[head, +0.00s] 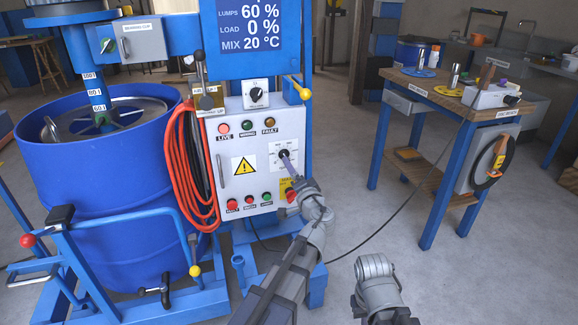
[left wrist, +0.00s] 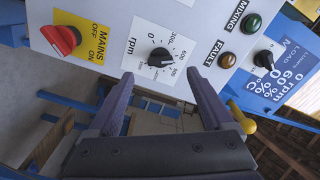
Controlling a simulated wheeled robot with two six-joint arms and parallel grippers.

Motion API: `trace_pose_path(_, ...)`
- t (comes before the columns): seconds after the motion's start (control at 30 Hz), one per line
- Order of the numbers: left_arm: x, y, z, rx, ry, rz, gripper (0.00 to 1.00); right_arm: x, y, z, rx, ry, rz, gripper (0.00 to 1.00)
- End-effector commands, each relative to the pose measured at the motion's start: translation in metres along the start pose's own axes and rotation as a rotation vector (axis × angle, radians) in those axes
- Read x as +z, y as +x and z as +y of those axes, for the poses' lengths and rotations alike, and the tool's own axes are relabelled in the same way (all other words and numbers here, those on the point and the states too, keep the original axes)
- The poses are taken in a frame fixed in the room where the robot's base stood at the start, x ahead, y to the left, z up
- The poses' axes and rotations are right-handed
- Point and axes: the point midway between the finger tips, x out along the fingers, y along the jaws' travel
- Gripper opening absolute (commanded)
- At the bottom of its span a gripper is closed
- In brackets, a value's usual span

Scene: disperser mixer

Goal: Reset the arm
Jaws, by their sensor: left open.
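My left arm reaches up to the white control panel (head: 232,160) on the blue mixer frame. My left gripper (head: 289,163) is at the panel's right side, close to the black rpm knob (head: 284,154). In the left wrist view the gripper (left wrist: 157,82) is open, its two dark fingers apart and nothing between them. The rpm knob (left wrist: 159,57) shows just beyond the fingertips, between them; whether they touch the panel I cannot tell. The red mains switch (left wrist: 61,40) is to the left in that view. Part of my right arm shows at the bottom, but its gripper does not.
A blue drum (head: 95,200) stands left of the panel, with a coiled orange hose (head: 190,170) between. The display (head: 248,28) reads 60 %, 0 % and 20 °C. A wooden-topped bench (head: 440,85) stands right. A cable crosses the open grey floor.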

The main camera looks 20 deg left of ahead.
Motion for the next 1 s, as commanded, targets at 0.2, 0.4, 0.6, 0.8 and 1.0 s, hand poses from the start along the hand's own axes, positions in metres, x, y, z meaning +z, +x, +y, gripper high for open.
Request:
trace_pose_path(0.2, 0.0, -0.008, 0.0, 0.0, 0.0, 0.0, 0.85, 0.0, 0.0, 0.0, 0.0, 0.0, 0.0, 0.0)
trace_pose_path(0.4, 0.002, -0.009, 0.001, 0.006, -0.006, -0.011, 0.85, 0.0, 0.0, 0.0, 0.0, 0.0, 0.0, 0.0)
trace_pose_path(0.6, 0.045, -0.04, 0.031, 0.137, -0.091, -0.202, 0.85, 0.0, 0.0, 0.0, 0.0, 0.0, 0.0, 0.0)
trace_pose_path(0.8, 0.104, -0.122, 0.099, 0.468, -0.152, -0.522, 0.85, 0.0, 0.0, 0.0, 0.0, 0.0, 0.0, 0.0)
trace_pose_path(1.0, 0.13, -0.217, 0.15, 0.823, -0.129, -0.732, 0.85, 0.0, 0.0, 0.0, 0.0, 0.0, 0.0, 0.0)
